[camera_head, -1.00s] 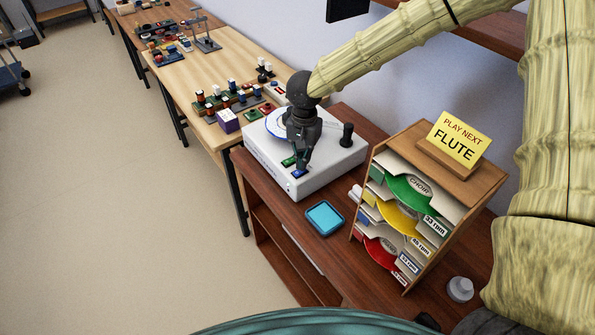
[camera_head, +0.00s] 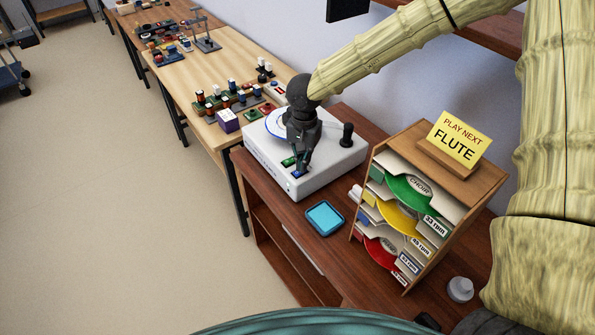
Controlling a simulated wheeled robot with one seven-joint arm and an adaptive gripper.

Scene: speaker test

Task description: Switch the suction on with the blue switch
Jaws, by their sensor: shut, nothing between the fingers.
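The blue switch (camera_head: 296,174) is at the front edge of a white machine (camera_head: 335,172), right beside a green switch (camera_head: 288,161). My gripper (camera_head: 303,168) is shut and empty, pointing down. Its tips are at the blue switch and cover part of it. I cannot tell whether they touch it, or which way the switch is set. A white disc with a blue rim (camera_head: 274,124) lies on top of the machine, partly hidden behind my gripper.
A black knob (camera_head: 347,134) stands on the machine's right side. A blue tray (camera_head: 325,218) lies in front on the brown cabinet. A record rack (camera_head: 384,159) with a yellow "FLUTE" sign (camera_head: 459,141) stands right. A wooden table (camera_head: 222,62) with small parts lies behind left.

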